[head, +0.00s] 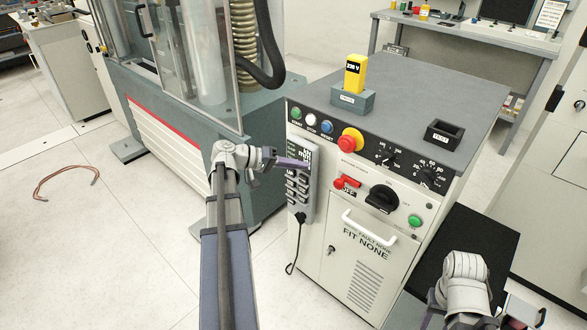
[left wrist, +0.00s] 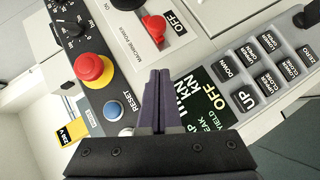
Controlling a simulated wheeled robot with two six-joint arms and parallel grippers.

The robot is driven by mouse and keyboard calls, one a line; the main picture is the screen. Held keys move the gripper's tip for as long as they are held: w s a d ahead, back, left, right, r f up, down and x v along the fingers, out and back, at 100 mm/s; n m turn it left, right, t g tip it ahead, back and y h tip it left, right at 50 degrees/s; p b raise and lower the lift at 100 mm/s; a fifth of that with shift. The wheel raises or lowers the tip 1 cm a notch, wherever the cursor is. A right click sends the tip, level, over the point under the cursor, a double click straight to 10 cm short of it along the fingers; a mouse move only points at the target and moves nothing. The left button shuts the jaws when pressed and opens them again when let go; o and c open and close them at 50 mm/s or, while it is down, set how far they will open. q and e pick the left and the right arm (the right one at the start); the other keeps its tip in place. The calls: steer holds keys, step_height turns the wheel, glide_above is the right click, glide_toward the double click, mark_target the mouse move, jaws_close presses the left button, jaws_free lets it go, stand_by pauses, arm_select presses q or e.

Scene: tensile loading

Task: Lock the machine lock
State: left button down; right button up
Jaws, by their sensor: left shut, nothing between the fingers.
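The grey control cabinet (head: 345,240) carries a red lever (head: 347,182) with an OFF label, a black rotary knob (head: 382,198) and a small keyhole (head: 331,250) on its door. I cannot tell which part is the machine lock. My left gripper (head: 306,163) is shut and empty, in front of the display at the top of the grey keypad (head: 299,190). In the left wrist view its fingers (left wrist: 160,75) point toward the red lever (left wrist: 154,28), apart from it. My right gripper (head: 475,320) is at the bottom edge, fingers partly hidden.
A red emergency button (head: 350,140) with a yellow collar and several coloured buttons line the cabinet's upper panel. A yellow block (head: 355,72) stands in a grey holder on top, beside a black box (head: 444,134). A glass-fronted machine (head: 185,80) stands left. Floor at left is mostly clear.

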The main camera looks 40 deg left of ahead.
mark_target(336, 183)
arm_select(q)
steer(key=b+x, duration=0.1)
steer(key=x, duration=0.4)
steer(key=shift+w+d+f, duration=0.15)
steer(key=shift+f, duration=0.1)
steer(key=d+b, duration=0.1)
steer(key=d+f+b, duration=0.1)
steer(key=d, duration=0.1)
steer(key=shift+d+f, duration=0.2)
steer(key=d, duration=0.4)
steer(key=shift+s+d, duration=0.15)
steer(key=shift+s, duration=0.15)
steer(key=shift+w, duration=0.1)
